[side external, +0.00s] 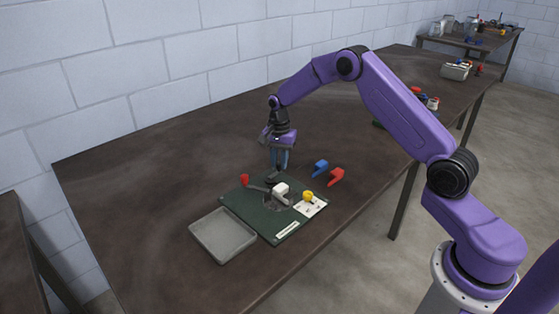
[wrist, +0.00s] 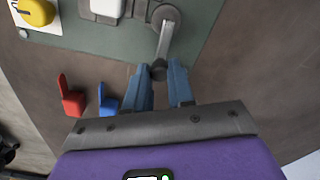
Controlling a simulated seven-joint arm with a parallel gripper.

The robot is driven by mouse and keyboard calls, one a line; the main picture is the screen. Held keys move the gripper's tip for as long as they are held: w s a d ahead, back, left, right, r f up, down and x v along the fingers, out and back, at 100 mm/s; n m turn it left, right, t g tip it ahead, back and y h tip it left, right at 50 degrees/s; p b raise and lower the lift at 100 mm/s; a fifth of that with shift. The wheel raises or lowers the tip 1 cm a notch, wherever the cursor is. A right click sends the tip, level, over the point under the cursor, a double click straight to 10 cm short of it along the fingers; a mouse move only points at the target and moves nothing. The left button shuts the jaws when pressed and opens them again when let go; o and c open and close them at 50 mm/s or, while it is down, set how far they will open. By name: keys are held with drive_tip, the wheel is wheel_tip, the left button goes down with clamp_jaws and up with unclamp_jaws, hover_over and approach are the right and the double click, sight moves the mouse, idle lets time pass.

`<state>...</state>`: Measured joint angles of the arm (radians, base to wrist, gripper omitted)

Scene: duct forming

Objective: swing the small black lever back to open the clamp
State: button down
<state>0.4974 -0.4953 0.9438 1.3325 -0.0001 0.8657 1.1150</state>
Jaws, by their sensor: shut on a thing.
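The small lever (wrist: 165,40) is a grey metal arm with a black knob (wrist: 158,70) at its end, pivoting on a round grey hub (wrist: 165,15) on the green board (wrist: 205,15). My gripper (wrist: 160,75) has its two blue fingers on either side of the black knob and is shut on it. In the side external view my gripper (side external: 279,170) points down at the far edge of the green board (side external: 245,206). A white block (side external: 281,188) sits on the board near the lever. The fingers partly hide the lever's end in the side external view.
A grey tray (side external: 222,236) lies at front left. The table's left part is clear.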

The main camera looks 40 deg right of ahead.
drive_tip(key=n, duration=0.1)
drive_tip(key=w+n, duration=0.1)
drive_tip(key=n, duration=0.1)
drive_tip(key=w+n, duration=0.1)
drive_tip(key=shift+a, duration=0.3)
drive_tip(key=n, duration=0.1)
drive_tip(key=w+n, duration=0.1)
drive_tip(key=n, duration=0.1)
drive_tip(key=a+n, duration=0.1)
drive_tip(key=shift+w+n, duration=0.25)
drive_tip(key=shift+n, duration=0.15)
drive_tip(key=a+n, duration=0.1)
drive_tip(key=n, duration=0.1)
drive_tip(key=w+a+n, duration=0.1)
drive_tip(key=n, duration=0.1)
drive_tip(key=shift+n, duration=0.3)
drive_tip(key=shift+w+a+r+n, duration=0.1)
drive_tip(key=shift+a+n, duration=0.3)
drive_tip(key=shift+n, duration=0.6)
drive_tip(key=shift+w+a+n, duration=0.1)
drive_tip(key=shift+a+n, duration=0.3)
drive_tip(key=shift+n, duration=0.6)
drive_tip(key=c, duration=1)
unclamp_jaws()
drive_tip(key=shift+o, duration=0.2)
drive_tip(key=shift+s, duration=0.1)
